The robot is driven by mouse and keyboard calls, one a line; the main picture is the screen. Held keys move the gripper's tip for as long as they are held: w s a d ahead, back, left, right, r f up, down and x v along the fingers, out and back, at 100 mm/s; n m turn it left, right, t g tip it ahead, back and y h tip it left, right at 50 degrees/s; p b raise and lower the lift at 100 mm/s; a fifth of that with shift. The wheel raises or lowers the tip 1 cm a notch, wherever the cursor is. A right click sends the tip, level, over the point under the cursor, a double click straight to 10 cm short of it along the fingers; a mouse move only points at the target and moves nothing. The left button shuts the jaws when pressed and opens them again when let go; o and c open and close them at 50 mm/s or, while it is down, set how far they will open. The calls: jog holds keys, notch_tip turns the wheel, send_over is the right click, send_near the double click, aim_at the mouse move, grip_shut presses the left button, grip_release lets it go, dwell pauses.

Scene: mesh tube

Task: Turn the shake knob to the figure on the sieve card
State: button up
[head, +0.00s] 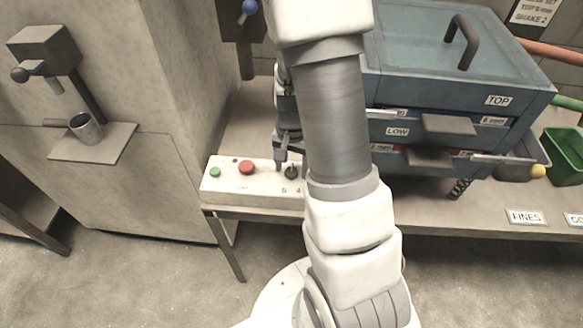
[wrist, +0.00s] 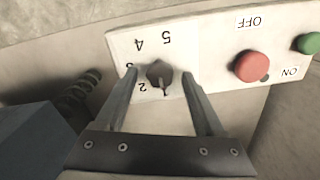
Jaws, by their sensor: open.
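The dark shake knob (wrist: 158,74) sits on the white control panel (wrist: 205,45). In the wrist view the panel's figures appear upside down: 5, 4, 3 and 2 run around the knob, the 3 partly hidden by a finger. The knob's narrow end seems to point down in that view, near the 2. My gripper (wrist: 158,78) is open, with one finger on each side of the knob; contact cannot be told. In the head view the knob (head: 291,172) shows beside my arm. The sieve card (head: 537,10), cut off at the top, seems to read "SHAKE 2".
A red button (wrist: 251,66) and a green button (wrist: 307,43) share the panel, near OFF and ON. The blue sieve box (head: 425,60) with TOP and LOW drawers stands right of my arm. A spring (wrist: 86,84) shows left of the panel in the wrist view.

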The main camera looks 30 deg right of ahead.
jog(key=shift+f, duration=0.1)
grip_shut()
dwell(0.3)
jog(key=shift+m, duration=0.3)
jog(key=m+p, duration=0.2)
jog(key=m, duration=0.3)
jog(key=shift+m+p, duration=1.1)
jog(key=shift+m, duration=0.9)
grip_release()
